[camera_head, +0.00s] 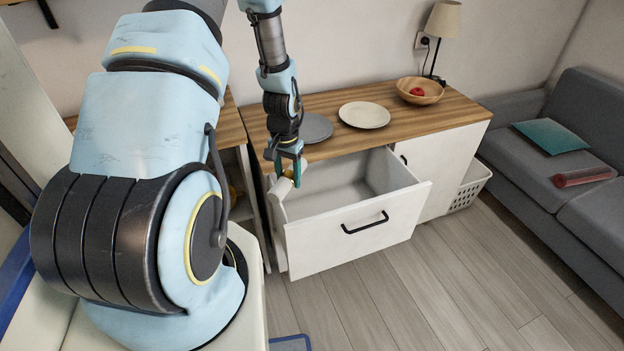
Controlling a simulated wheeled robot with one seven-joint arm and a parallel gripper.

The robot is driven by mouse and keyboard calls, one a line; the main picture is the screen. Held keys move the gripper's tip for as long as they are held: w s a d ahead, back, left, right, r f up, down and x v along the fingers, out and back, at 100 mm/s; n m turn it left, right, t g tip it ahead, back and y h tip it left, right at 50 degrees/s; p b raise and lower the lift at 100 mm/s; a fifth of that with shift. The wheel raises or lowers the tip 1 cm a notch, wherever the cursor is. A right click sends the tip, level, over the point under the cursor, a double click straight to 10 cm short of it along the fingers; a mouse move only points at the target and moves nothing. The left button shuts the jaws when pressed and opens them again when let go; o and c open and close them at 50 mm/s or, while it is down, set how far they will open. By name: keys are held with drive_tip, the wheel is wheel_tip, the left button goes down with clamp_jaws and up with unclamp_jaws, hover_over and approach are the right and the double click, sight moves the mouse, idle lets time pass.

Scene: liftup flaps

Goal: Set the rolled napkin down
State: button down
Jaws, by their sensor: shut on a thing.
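My gripper (289,172) points down at the left end of the open drawer. The napkin is held tilted, above or beside the drawer's left wall; I cannot tell which. The drawer (357,228) is white with a black handle and is pulled out. The part of its inside that shows looks empty.
The wooden counter (296,108) carries a grey plate (316,127), a white plate (364,115), a wooden bowl (420,96) with a red thing in it, and a lamp (442,20). A white basket (469,187) and a grey sofa (583,208) stand at the right. The floor ahead is clear.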

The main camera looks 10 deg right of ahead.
drive_tip(key=a+f+n+b, duration=0.2)
drive_tip(key=a+n+b, duration=0.15)
drive_tip(key=a, duration=0.45)
drive_tip(key=a+f+n+b, duration=0.1)
drive_tip(key=a+f+b, duration=0.2)
drive_tip(key=f+b, duration=0.5)
drive_tip(key=a+f+n+b, duration=0.2)
drive_tip(key=a+f+b, duration=0.2)
drive_tip(key=f+b, duration=0.5)
drive_tip(key=shift+s+f+b, duration=0.2)
drive_tip(key=shift+s+b, duration=0.1)
drive_tip(key=shift+b, duration=0.05)
